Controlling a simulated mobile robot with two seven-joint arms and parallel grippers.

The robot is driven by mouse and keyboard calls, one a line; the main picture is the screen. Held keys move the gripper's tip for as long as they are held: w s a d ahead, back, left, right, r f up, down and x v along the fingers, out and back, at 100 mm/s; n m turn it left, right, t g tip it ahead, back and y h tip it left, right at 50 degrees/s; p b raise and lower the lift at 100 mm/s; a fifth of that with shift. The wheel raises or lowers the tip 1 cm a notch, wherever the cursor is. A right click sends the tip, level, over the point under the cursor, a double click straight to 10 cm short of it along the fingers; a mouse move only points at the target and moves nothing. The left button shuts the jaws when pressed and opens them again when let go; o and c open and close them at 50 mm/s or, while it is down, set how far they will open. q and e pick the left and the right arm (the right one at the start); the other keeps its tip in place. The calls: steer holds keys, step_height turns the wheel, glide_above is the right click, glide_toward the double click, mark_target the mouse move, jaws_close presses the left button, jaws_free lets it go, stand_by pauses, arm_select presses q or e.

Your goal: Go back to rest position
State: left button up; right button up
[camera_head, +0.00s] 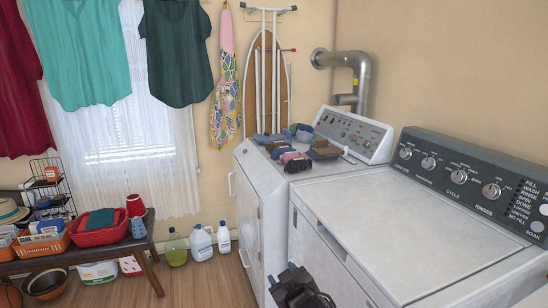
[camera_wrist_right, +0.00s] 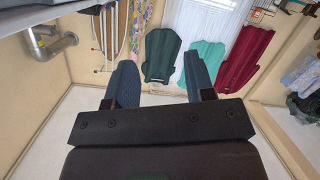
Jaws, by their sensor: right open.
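My right gripper (camera_head: 284,273) shows at the bottom of the head view, in front of the white machines, with dark body and blue finger pads. In the right wrist view, which looks upside down, its two blue fingers (camera_wrist_right: 157,80) stand wide apart. Nothing is between them; the gripper is open and empty. My left gripper is in neither view.
A white washer (camera_head: 420,225) with a dark control panel stands at right. Beside it, a white dryer (camera_head: 250,195) carries folded clothes (camera_head: 290,150). A dark bench (camera_head: 150,240) with a red basket (camera_head: 98,232) stands at left. Bottles (camera_head: 201,243) stand on the floor between.

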steer(key=s+d+f+m+h, duration=0.1)
steer(key=s+d+f+m, duration=0.25)
steer(key=s+d, duration=0.45)
steer(key=s+d+f+m+h, duration=0.2)
steer(key=s+d+f, duration=0.2)
steer(key=s+d, duration=0.5)
steer(key=s+d+f+m+g+h, duration=0.1)
steer(key=s+d+f, duration=0.3)
steer(key=s, duration=0.5)
steer(key=s+d+f+g+h, duration=0.1)
steer(key=s+d+f, duration=0.3)
steer(key=s, duration=0.5)
steer(key=shift+f+m+g, duration=0.35)
steer(key=shift+f+g, duration=0.15)
steer(key=shift+f, duration=0.35)
